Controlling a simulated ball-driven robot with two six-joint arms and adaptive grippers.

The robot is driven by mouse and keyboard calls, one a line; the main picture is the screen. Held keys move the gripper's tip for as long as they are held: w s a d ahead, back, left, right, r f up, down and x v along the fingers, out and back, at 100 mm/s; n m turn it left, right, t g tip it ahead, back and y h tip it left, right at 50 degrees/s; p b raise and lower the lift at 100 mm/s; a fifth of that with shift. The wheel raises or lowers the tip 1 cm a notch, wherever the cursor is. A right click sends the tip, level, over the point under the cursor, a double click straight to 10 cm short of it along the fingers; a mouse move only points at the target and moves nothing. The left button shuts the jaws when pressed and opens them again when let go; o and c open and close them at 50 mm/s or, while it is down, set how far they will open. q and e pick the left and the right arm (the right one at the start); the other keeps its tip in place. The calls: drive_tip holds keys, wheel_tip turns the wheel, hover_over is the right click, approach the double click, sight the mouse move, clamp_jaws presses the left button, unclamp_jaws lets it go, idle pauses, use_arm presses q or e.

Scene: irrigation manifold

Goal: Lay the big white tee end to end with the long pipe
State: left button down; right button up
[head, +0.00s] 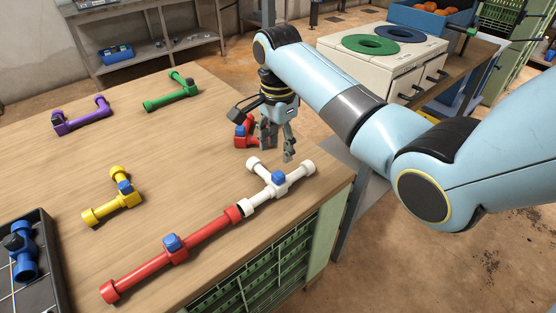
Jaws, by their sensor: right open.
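The big white tee (262,198) lies on the table near its right front edge, with a blue piece on top and one branch pointing back. The long red pipe (208,231) lies to its left, with a blue piece on it. The tee's left end meets the pipe's right end at a dark band, roughly in one line; whether they touch firmly I cannot tell. My right gripper (277,152) is open and empty, pointing down just behind the tee and apart from it. My left gripper is not in view.
A small red fitting (244,131) is partly hidden behind my right gripper. Yellow (106,211), purple (84,119) and green (170,95) fittings lie on the left and back. A dark tray (52,270) with a blue fitting stands front left. The table's middle is clear.

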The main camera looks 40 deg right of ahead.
wheel_tip(320, 180, up, 4)
idle(0.6)
drive_tip(key=s+f+n+b, duration=0.8)
drive_tip(key=s+f+n, duration=0.9)
drive_tip(key=s+f, duration=2.9)
wheel_tip(320, 180, down, 3)
drive_tip(key=shift+s+d+f+t+h+b, duration=0.1)
drive_tip(key=shift+s+d+t+h+b, duration=0.05)
drive_tip(key=shift+s+t+h+b, duration=0.25)
